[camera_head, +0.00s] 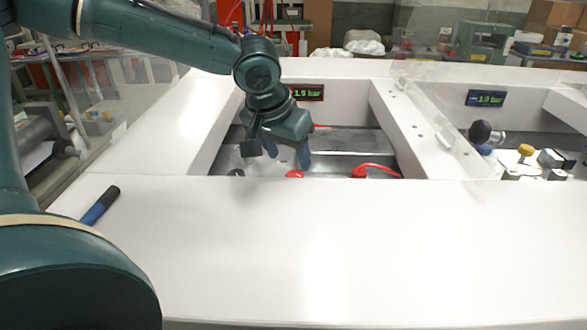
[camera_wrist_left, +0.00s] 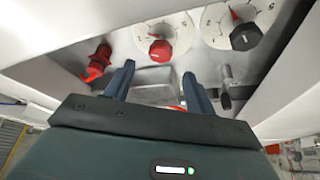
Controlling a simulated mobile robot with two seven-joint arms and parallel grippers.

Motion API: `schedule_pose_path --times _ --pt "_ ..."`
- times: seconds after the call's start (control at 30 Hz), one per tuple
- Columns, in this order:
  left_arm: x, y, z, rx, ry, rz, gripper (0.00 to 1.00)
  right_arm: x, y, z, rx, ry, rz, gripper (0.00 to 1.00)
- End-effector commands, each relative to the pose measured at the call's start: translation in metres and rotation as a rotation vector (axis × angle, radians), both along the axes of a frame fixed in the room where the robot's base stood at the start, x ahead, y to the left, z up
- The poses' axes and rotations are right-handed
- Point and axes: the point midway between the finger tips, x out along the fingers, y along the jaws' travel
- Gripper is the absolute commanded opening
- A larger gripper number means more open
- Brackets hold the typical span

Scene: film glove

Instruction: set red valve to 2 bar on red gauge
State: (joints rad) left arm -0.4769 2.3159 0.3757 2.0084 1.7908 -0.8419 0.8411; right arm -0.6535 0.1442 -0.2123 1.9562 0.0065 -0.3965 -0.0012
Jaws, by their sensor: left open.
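In the left wrist view a red knob (camera_wrist_left: 160,50), which looks like the red valve, sits on a white round dial with markings. My left gripper (camera_head: 287,158) reaches down into the recess. In the left wrist view its two fingers (camera_wrist_left: 158,70) are apart and empty, with the red knob beyond the tips and not between them. In the head view a small red part (camera_head: 294,174) shows below the fingers, partly hidden by the front edge. My right gripper is not in view.
A black knob (camera_wrist_left: 245,36) on another white dial is beside the red knob. A red fitting (camera_wrist_left: 98,60) lies on the other side. A red handle (camera_head: 375,170) is in the recess. The recess has white walls. A blue-handled tool (camera_head: 100,206) lies on the clear white counter (camera_head: 330,240).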

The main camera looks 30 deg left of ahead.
Motion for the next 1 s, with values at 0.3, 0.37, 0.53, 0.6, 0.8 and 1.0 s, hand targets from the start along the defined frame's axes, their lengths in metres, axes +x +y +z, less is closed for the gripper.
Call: schedule_pose_path --times 0.3,0.37,0.53,0.6,0.8,1.0 --pt "0.019 0.001 -0.047 0.002 0.002 0.001 0.55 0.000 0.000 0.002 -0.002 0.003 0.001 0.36" --pt "0.021 0.001 -0.051 0.002 0.001 0.001 0.55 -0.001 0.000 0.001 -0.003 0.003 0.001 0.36" --pt "0.023 0.001 -0.055 0.000 0.000 0.000 0.55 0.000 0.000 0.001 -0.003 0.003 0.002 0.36" --pt "0.023 0.001 -0.055 0.000 -0.001 0.000 0.55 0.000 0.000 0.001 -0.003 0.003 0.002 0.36" --pt "0.023 0.001 -0.055 0.000 -0.001 0.000 0.49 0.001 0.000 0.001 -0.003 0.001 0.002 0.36" --pt "0.023 0.001 -0.055 0.000 -0.001 0.000 0.33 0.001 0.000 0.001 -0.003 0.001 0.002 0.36"
